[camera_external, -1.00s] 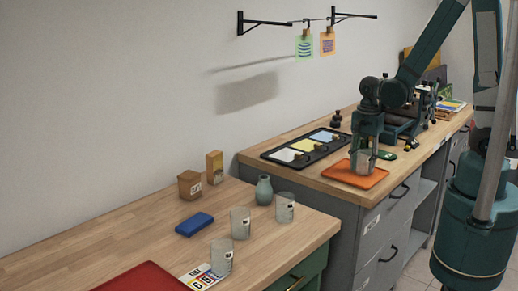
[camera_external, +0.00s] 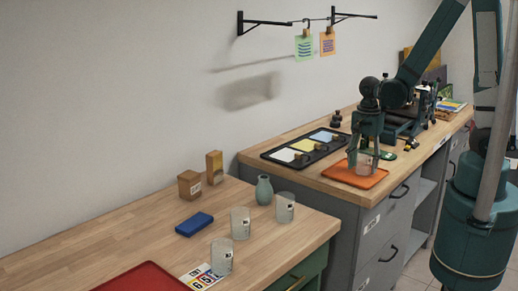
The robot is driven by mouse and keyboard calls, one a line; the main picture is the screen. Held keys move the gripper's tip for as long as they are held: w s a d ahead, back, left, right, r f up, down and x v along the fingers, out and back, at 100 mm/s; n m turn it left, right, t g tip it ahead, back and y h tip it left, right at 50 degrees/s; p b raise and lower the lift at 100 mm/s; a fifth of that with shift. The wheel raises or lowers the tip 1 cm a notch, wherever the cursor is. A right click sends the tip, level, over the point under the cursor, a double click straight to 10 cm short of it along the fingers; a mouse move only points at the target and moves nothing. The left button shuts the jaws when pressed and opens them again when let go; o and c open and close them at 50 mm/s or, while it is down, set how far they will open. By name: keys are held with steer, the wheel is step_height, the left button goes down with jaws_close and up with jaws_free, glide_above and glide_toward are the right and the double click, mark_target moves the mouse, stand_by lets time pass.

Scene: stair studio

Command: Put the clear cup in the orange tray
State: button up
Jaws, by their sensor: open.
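The orange tray (camera_external: 338,173) lies on the higher wooden counter near its front left corner. A clear cup (camera_external: 363,164) stands in the tray, below and between the fingers of my gripper (camera_external: 363,163). My gripper points down and is open around the cup. The fingers partly hide the cup, and I cannot tell whether they touch it. Other clear cups stand on the lower counter: one at the back right (camera_external: 284,208), one in the middle (camera_external: 240,223) and one at the front (camera_external: 222,257).
A black tray with coloured cards (camera_external: 305,147) lies left of the orange tray. A green-grey vase (camera_external: 264,190), a cardboard box (camera_external: 189,185), a blue block (camera_external: 194,224) and a red tray (camera_external: 142,278) are on the lower counter. Dark equipment (camera_external: 402,122) stands behind my gripper.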

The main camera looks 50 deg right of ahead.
step_height(320, 180, up, 12)
steer(key=p, duration=0.2)
stand_by(0.8)
stand_by(0.6)
steer(key=s+d+r+n+t, duration=0.2)
steer(key=r+n+t, duration=0.1)
steer(key=r+n, duration=0.4)
steer(key=s+d+r+n+t, duration=0.1)
steer(key=r+n+t, duration=0.3)
steer(key=r+n, duration=0.4)
steer(key=d+n, duration=0.1)
steer(key=n, duration=0.2)
steer(key=shift+s+r, duration=0.25)
steer(key=shift+s, duration=0.1)
